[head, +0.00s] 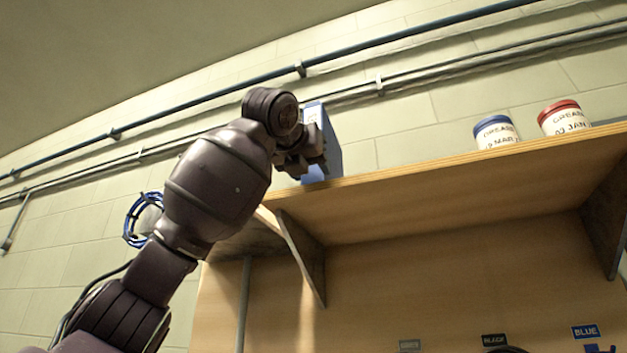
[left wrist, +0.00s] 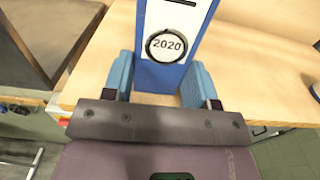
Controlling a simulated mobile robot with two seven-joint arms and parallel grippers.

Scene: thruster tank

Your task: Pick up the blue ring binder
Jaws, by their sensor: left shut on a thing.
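The blue ring binder (head: 327,150) stands upright on the wooden shelf, near its left end, in the head view. My left gripper (head: 308,158) is at the binder, reaching in from the left. In the left wrist view the binder (left wrist: 170,74) shows a blue spine with a white label and a ring marked 2020. The blue fingers of my left gripper (left wrist: 158,88) are on either side of the spine, shut on it. The binder's base is partly hidden by the gripper. My right gripper is not in view.
The wooden shelf (head: 440,185) has a front edge and brackets below. Two grease tins, one with a blue lid (head: 496,132) and one with a red lid (head: 563,118), stand farther right. Pipes (head: 400,38) run along the wall. A blue cable coil (head: 141,218) hangs at left.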

